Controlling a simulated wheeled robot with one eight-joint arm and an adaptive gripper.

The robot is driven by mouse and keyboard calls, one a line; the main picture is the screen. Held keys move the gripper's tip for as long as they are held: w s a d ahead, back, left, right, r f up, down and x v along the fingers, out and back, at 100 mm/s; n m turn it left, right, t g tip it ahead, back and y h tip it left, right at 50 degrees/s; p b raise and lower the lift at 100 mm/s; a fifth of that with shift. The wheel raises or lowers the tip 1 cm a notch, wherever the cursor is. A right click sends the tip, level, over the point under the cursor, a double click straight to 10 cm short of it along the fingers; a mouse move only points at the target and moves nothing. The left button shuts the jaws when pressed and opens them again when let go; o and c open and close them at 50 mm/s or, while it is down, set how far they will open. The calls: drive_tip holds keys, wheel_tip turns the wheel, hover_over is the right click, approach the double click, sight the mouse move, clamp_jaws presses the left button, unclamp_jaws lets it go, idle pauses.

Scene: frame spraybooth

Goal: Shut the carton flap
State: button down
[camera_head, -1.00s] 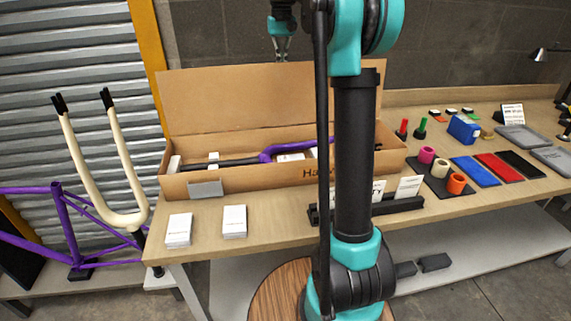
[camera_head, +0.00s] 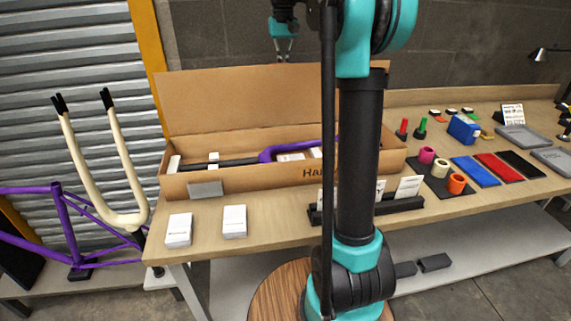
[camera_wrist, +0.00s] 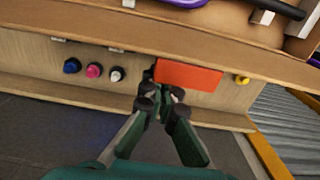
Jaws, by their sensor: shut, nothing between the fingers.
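The long brown carton (camera_head: 240,184) lies open on the workbench in the head view. Its large flap (camera_head: 245,100) stands upright along the back edge. A purple and black bicycle part (camera_head: 275,152) and small white pieces lie inside. My gripper (camera_head: 283,60) is high at the back, its tips by the flap's top edge. In the wrist view, my gripper (camera_wrist: 161,92) points down with its tips close together and empty. The flap (camera_wrist: 140,38) shows there as a brown band, with the gripper on its far side, over the strip behind the carton. Contact with the flap cannot be told.
An orange-red block (camera_wrist: 188,75) and several coloured knobs (camera_wrist: 93,71) sit behind the flap. Two white boxes (camera_head: 179,230) stand before the carton. Coloured rolls (camera_head: 456,184) and trays (camera_head: 524,138) occupy the right. A block wall (camera_head: 440,45) is behind.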

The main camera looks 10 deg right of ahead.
sight(286, 74)
drive_tip(key=shift+s, duration=0.15)
drive_tip(key=shift+s, duration=1.15)
drive_tip(key=shift+s+f, duration=0.15)
drive_tip(key=shift+s, duration=0.45)
drive_tip(key=shift+s+f, duration=0.15)
drive_tip(key=shift+s, duration=0.55)
drive_tip(key=shift+s+f, duration=0.15)
drive_tip(key=shift+s, duration=0.45)
drive_tip(key=shift+s+f, duration=0.15)
drive_tip(key=shift+s, duration=0.55)
